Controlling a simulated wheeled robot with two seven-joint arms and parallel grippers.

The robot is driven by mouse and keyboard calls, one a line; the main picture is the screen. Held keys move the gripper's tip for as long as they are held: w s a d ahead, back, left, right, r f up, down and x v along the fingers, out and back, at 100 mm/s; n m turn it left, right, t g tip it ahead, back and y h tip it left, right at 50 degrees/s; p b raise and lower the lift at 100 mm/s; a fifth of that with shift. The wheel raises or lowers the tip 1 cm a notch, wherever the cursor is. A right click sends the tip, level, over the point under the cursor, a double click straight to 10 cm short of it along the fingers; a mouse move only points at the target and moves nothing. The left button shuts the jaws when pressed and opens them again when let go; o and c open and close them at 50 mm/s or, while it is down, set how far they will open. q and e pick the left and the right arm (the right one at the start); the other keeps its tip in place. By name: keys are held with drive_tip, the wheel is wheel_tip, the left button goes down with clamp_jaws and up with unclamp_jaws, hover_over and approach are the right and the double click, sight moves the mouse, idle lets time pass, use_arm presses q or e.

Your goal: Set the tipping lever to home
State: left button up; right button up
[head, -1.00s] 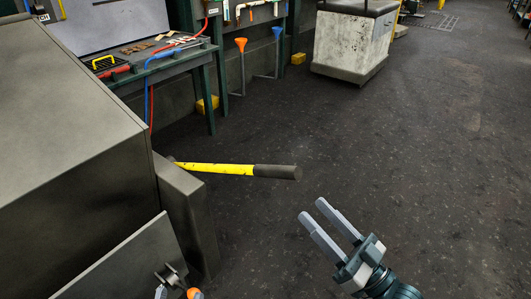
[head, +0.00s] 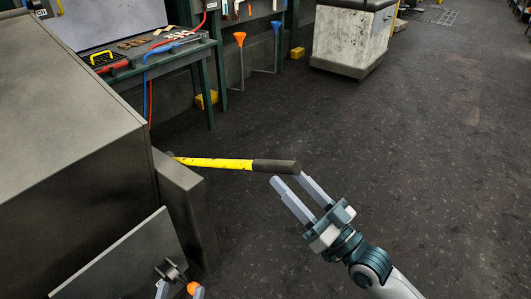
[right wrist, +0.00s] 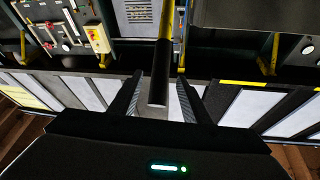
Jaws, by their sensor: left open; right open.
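The tipping lever, a yellow bar (head: 217,163) with a black grip (head: 275,166), sticks out sideways to the right from the grey machine housing. My right gripper (head: 286,181) is open, its fingertips just below and beside the end of the black grip in the head view. In the right wrist view the lever's grip (right wrist: 158,88) runs between the open fingers (right wrist: 160,80), with gaps on both sides. The lever's pivot is hidden behind the housing.
The large grey housing (head: 60,130) fills the left, with a tilted metal plate (head: 125,262) at its lower front. A green workbench (head: 165,63) with tools stands behind, and a white bin (head: 345,40) further back. The dark floor at right is clear.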

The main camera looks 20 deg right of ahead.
drive_tip(key=x, duration=0.9)
drive_tip(key=shift+s, duration=0.1)
clamp_jaws()
